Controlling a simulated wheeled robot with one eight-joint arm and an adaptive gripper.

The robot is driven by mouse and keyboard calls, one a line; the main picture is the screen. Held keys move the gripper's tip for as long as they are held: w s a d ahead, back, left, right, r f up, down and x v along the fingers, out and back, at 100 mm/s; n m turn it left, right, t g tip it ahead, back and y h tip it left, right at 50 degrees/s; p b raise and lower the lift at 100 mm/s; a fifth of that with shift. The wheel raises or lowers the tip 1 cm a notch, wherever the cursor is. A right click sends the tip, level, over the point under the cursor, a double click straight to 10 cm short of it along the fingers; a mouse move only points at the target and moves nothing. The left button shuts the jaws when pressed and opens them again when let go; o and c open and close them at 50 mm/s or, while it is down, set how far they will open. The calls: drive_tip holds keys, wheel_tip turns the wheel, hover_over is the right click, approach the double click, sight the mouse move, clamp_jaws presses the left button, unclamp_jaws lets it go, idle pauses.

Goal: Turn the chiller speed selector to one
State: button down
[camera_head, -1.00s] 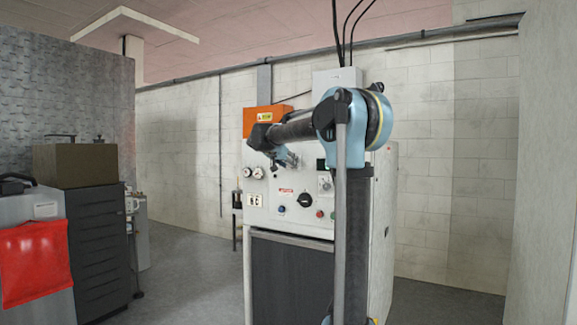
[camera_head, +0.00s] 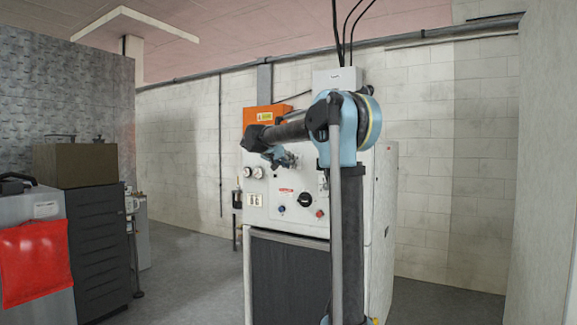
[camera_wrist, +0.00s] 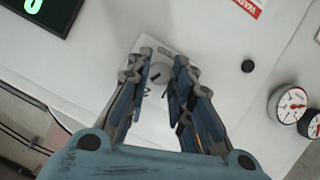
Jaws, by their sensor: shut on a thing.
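The chiller speed selector (camera_wrist: 157,72) is a small round grey knob with a dark slot on a light plate, seen in the wrist view. My gripper (camera_wrist: 163,75) has a finger on either side of it and is shut on it. Markings on the plate are partly covered by the fingers and too small to read. In the head view my gripper (camera_head: 286,160) is at the upper front of the white machine (camera_head: 265,210), and the selector is hidden behind it.
A dark display with green digits (camera_wrist: 35,12), a black button (camera_wrist: 248,66), a red warning label (camera_wrist: 245,5) and round gauges (camera_wrist: 290,105) surround the selector. A black knob (camera_head: 306,200) sits lower on the panel. A dark cabinet (camera_head: 98,240) stands at left.

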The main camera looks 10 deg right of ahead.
drive_tip(key=shift+w+a+f+n+g+h, duration=0.15)
drive_tip(key=shift+n+h, duration=0.8)
drive_tip(key=shift+n, duration=0.9)
drive_tip(key=shift+a+f+n+g+h, duration=0.15)
drive_tip(key=shift+n+h, duration=0.75)
drive_tip(key=shift+n, duration=0.9)
drive_tip(key=shift+w+a+f+n+g+h, duration=0.1)
drive_tip(key=shift+f+n+h, duration=0.1)
drive_tip(key=shift+n+h, duration=1.2)
drive_tip(key=shift+n+y, duration=0.35)
drive_tip(key=shift+n, duration=0.3)
drive_tip(key=c, duration=1.4)
unclamp_jaws()
drive_tip(key=v, duration=1.2)
drive_tip(key=shift+w+f, duration=0.1)
drive_tip(key=shift+f, duration=0.1)
